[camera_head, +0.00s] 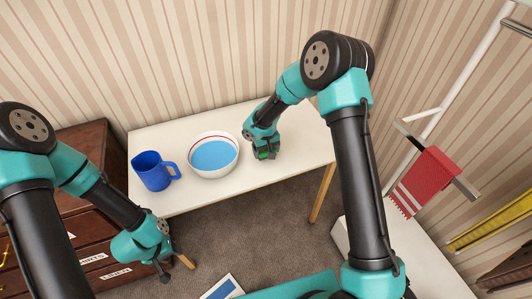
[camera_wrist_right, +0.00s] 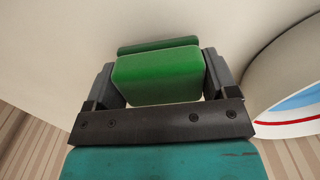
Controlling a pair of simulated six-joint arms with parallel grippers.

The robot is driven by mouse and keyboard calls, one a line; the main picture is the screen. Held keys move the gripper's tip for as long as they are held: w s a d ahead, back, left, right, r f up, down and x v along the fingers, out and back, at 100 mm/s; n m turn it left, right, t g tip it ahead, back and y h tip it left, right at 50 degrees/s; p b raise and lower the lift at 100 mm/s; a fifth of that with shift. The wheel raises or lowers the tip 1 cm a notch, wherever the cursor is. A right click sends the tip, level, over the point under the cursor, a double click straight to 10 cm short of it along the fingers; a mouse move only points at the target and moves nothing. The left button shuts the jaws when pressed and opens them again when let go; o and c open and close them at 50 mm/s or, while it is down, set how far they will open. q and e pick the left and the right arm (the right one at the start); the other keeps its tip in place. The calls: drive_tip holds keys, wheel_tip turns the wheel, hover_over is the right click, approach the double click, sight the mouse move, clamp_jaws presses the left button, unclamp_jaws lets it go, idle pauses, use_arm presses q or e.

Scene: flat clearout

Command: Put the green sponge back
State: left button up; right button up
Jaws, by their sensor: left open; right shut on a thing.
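The green sponge (camera_head: 264,154) is at the right part of the white table, right of the bowl. My right gripper (camera_head: 262,150) is shut on it. In the right wrist view the green sponge (camera_wrist_right: 158,76) sits between the two fingers, close over the white table top; I cannot tell whether it touches the table. Another green strip (camera_wrist_right: 158,45) shows just beyond it in that view. My left gripper (camera_head: 172,272) is open and empty, low in front of the drawers and the table's front edge.
A white bowl (camera_head: 213,173) with blue inside and a blue mug (camera_head: 153,171) stand on the white table (camera_head: 190,200). A brown drawer unit (camera_head: 85,145) with labels is at left. A red towel (camera_head: 425,180) hangs on a rack at right. The table's right end is clear.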

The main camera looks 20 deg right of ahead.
drive_tip(key=shift+f, duration=0.85)
drive_tip(key=shift+f, duration=0.1)
drive_tip(key=o, duration=0.8)
wheel_tip(320, 180, up, 12)
drive_tip(key=shift+r, duration=0.15)
